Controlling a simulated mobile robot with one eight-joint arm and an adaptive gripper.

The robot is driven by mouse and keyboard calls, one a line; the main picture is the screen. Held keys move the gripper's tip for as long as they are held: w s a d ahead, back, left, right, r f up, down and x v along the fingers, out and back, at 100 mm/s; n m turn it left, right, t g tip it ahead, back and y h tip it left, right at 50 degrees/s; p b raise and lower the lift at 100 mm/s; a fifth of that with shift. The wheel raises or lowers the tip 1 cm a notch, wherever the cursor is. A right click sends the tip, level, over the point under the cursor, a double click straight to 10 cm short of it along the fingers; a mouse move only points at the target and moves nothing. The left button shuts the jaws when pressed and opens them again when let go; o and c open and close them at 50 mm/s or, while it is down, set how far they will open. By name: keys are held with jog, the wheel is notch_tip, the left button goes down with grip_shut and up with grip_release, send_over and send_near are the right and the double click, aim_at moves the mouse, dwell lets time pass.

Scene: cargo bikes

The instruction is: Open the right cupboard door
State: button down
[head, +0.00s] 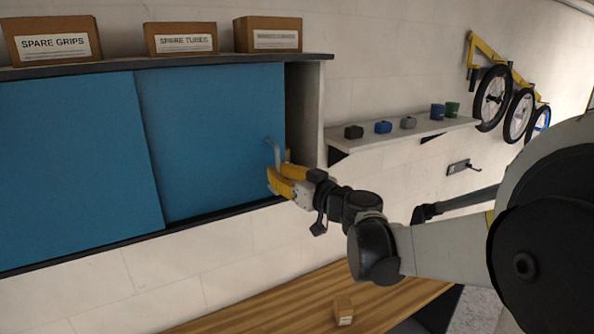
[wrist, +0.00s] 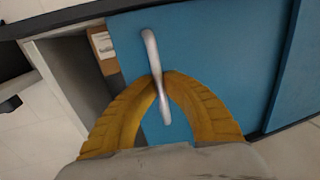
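The right cupboard door (head: 215,130) is a blue sliding panel. It stands part way to the left, overlapping the left blue door (head: 70,165), and a narrow gap (head: 303,110) shows at the cupboard's right end. The door's upright silver handle (wrist: 150,45) is near its right edge in the head view; it also shows there (head: 277,152). My gripper (wrist: 160,78) has its yellow fingers closed around the handle, one on each side. In the head view my gripper (head: 270,177) is at the handle's lower part. The wrist view shows the gap at the left.
A small cardboard box (wrist: 103,42) shows inside the gap. Labelled boxes, including SPARE GRIPS (head: 52,40), stand on the cupboard top. A wall shelf (head: 400,133) with several small items is to the right. A wooden bench (head: 280,300) with a small box (head: 343,311) lies below.

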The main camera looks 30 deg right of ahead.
send_near(202, 179)
jog(key=x, duration=0.4)
jog(key=shift+w+a+b, duration=0.1)
jog(key=shift+w+b, duration=0.2)
jog(key=shift+b, duration=0.1)
jog(key=c, duration=1.5)
grip_release()
jog(key=shift+s, duration=0.1)
jog(key=v, duration=1.2)
jog(key=shift+r, duration=0.1)
